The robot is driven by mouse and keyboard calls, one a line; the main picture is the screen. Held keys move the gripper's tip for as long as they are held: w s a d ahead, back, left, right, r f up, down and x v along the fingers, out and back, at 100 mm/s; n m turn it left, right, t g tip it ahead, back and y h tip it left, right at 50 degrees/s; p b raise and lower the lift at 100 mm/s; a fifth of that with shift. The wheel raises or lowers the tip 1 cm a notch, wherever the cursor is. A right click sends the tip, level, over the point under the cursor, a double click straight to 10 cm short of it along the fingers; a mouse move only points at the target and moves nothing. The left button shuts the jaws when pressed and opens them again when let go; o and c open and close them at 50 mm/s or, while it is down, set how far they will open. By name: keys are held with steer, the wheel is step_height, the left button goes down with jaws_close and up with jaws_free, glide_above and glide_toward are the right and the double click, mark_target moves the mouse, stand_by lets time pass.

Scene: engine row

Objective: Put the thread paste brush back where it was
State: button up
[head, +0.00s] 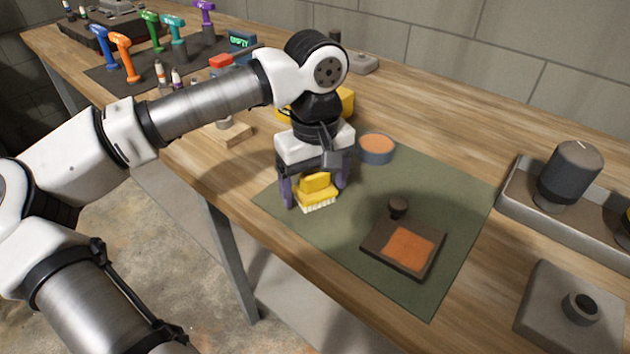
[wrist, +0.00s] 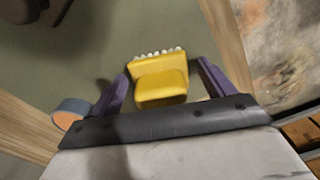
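The thread paste brush (head: 316,188) has a yellow body and white bristles. It is at the left part of the green mat (head: 345,240), bristles toward the mat's near edge. In the wrist view the brush (wrist: 161,80) is between my two purple fingers, with a gap on each side. My gripper (head: 314,196) is open around the brush, pointing down; it also shows in the wrist view (wrist: 163,67). I cannot tell whether the brush rests flat on the mat. A dark tray with orange paste (head: 405,246) lies on the mat to the right.
A round grey tin with an orange top (head: 377,148) stands at the mat's back edge. A dark knob (head: 398,207) is by the paste tray. A wooden block (head: 230,133) is left of my gripper. Grey fixtures (head: 568,310) are at right. The mat's front middle is clear.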

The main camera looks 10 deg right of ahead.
mark_target(316, 171)
step_height(316, 171, up, 12)
steer(key=shift+r, duration=0.15)
stand_by(0.5)
